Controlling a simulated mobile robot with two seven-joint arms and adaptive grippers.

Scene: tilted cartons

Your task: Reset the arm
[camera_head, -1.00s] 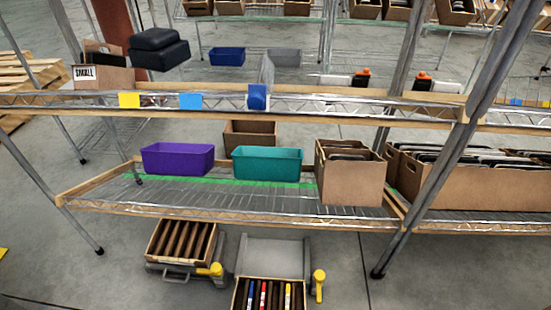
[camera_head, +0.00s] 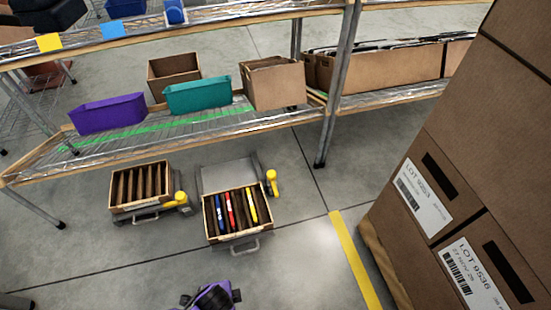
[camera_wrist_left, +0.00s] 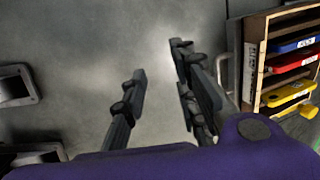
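My left gripper (camera_wrist_left: 160,68) is open and empty in the left wrist view, its two dark fingers apart over bare grey floor. Its purple body (camera_head: 213,297) shows at the bottom edge of the head view, in front of the cartons. My right gripper is in neither current view. A tilted carton (camera_head: 209,222) with dark, red, blue and yellow items stands on a grey stand on the floor. It also shows at the right of the left wrist view (camera_wrist_left: 254,50), beside the gripper and apart from it. A second tilted carton (camera_head: 140,186) with brown dividers stands to its left.
A wire shelf (camera_head: 215,125) behind holds a purple bin (camera_head: 107,114), a teal bin (camera_head: 198,96) and cardboard boxes (camera_head: 277,86). Stacked labelled boxes (camera_head: 455,190) fill the right side. Yellow tape (camera_head: 354,260) marks the floor between. Floor is clear at the lower left.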

